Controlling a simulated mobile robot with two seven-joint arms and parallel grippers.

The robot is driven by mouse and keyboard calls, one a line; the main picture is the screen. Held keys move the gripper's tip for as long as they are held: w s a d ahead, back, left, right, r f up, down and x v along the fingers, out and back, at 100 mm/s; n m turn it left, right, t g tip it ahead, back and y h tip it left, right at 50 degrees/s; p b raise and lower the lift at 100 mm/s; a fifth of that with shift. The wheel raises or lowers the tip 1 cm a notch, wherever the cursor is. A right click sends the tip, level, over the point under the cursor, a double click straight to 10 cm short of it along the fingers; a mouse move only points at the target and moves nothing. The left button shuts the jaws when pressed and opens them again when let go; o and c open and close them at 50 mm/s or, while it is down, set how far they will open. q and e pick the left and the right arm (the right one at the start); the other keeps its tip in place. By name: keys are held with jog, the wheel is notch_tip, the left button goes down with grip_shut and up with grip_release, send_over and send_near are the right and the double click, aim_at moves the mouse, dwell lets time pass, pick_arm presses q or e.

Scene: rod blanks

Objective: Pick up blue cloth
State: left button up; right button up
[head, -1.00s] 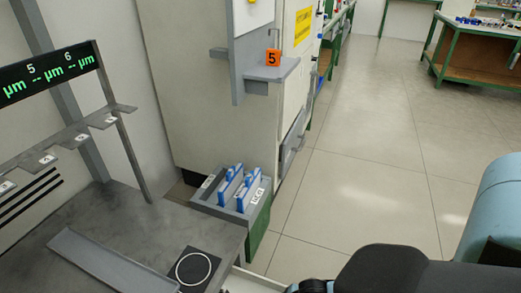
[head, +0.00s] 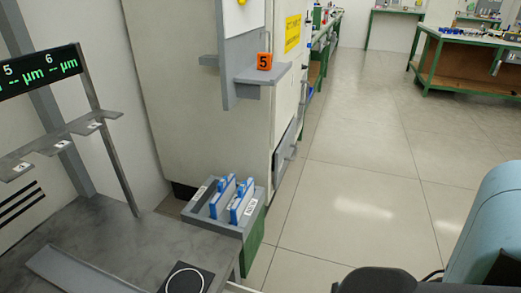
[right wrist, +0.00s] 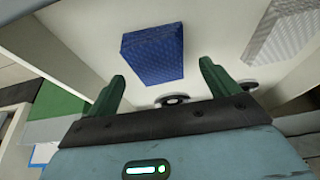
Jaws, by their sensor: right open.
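A blue textured block-like piece, which looks like the folded blue cloth (right wrist: 152,53), shows in the right wrist view on a pale surface. My right gripper (right wrist: 162,78) is open, with its two green fingers apart. The blue piece lies beyond the fingertips, roughly in line with the gap between them. Nothing is between the fingers. The blue piece does not show in the head view, and my left gripper is not in view.
A white textured piece (right wrist: 283,32) lies to the right on the pale surface. In the head view, a grey box (head: 200,213) holds blue-handled items beside a grey bench (head: 110,235). Green-framed workbenches (head: 470,50) stand far right. The tiled floor (head: 350,190) between is clear.

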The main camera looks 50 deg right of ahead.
jog(key=shift+b+x, duration=0.35)
jog(key=shift+x, duration=0.7)
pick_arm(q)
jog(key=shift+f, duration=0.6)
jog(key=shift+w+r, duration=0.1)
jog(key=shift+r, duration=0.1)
pick_arm(e)
jog(key=shift+f, duration=0.2)
jog(key=c, duration=1.1)
jog(key=shift+o, duration=0.2)
